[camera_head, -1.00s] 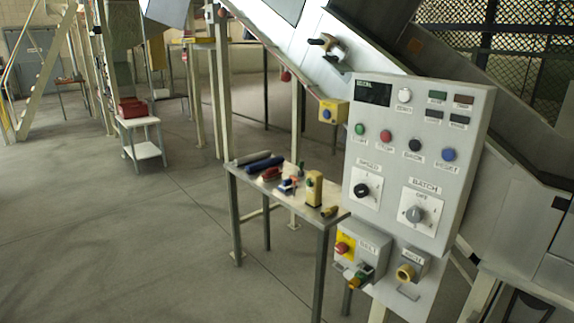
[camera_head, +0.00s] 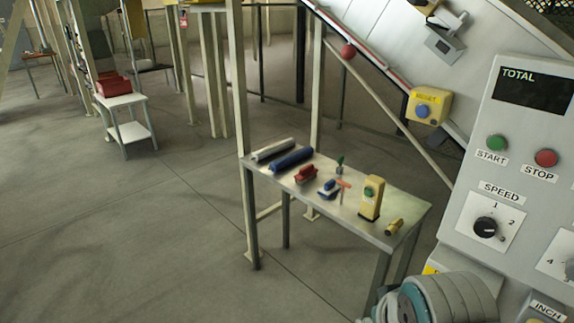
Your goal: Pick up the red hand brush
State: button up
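A small red object (camera_head: 306,174), which looks like the red hand brush, lies on a metal-topped table (camera_head: 393,199) in the middle of the view. It sits near the table's left part, just in front of a dark blue roll. Its bristles are too small to make out. A grey and teal rounded part at the bottom right appears to be a link of my arm. My gripper is not in view, and nothing is seen touching the red object.
On the table are a blue roll (camera_head: 291,158), a grey-white roll (camera_head: 273,149), a blue tool (camera_head: 328,188), a yellow device (camera_head: 371,198) and a small yellow item (camera_head: 394,227). A control panel (camera_head: 515,160) stands close on the right. Open floor lies left.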

aim_at(307, 173)
jog(key=i+j, duration=1)
jog(key=i, duration=0.2)
jog(key=i+l, duration=0.2)
jog(key=i, duration=0.15)
jog(key=i+l, duration=0.2)
jog(key=i, duration=0.2)
jog(key=i+l+u, duration=0.1)
jog(key=i, duration=0.25)
